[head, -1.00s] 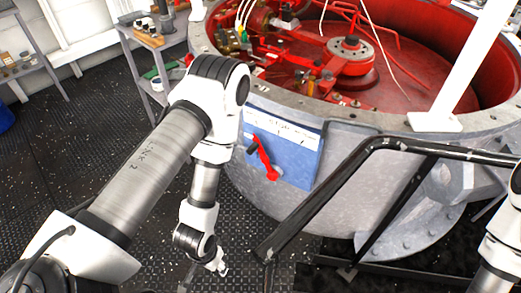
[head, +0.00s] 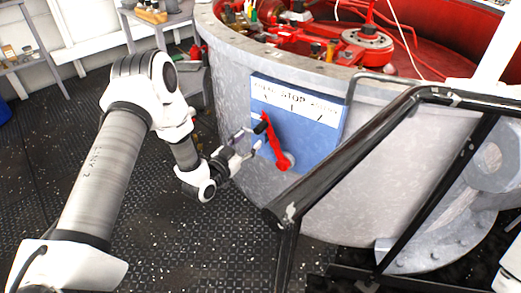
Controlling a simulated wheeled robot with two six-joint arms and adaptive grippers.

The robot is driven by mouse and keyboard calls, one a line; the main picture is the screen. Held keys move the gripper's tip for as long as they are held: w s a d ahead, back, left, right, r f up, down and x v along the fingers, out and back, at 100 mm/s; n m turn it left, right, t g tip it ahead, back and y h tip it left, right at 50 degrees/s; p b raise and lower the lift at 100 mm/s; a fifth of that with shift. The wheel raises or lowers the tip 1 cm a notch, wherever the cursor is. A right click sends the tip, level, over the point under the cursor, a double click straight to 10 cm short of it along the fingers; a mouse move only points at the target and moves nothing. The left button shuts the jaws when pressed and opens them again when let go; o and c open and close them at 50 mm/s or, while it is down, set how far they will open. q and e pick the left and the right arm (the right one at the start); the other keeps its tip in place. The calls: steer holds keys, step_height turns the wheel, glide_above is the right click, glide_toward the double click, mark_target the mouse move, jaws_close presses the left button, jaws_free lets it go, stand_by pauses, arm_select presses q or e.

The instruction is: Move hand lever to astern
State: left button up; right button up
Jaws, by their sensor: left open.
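The red hand lever (head: 272,142) is on a blue panel (head: 322,140) fixed to the grey drum's outer wall. It pivots near its lower end and leans up and left, with a black knob (head: 261,128) near its top. The white label strip (head: 296,99) reads STOP in the middle; the words on either side are too blurred to read surely. My left gripper (head: 253,138) is open just left of the lever, its fingertips close to the knob. I cannot tell whether they touch it. My right gripper is out of view.
A black tubular rail (head: 350,150) crosses in front of the drum, right of the panel. The drum's grey rim (head: 235,45) and red machinery (head: 365,45) lie above. A grey shelf cart stands behind my left arm. The dark deck (head: 130,225) at lower left is open.

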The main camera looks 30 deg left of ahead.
mark_target(261, 128)
arm_select(q)
steer(key=w, duration=0.5)
steer(key=w+b, duration=0.1)
steer(key=w, duration=0.2)
steer(key=shift+d, duration=0.3)
steer(key=shift+s+r, duration=0.1)
steer(key=shift+c, duration=0.4)
jaws_close()
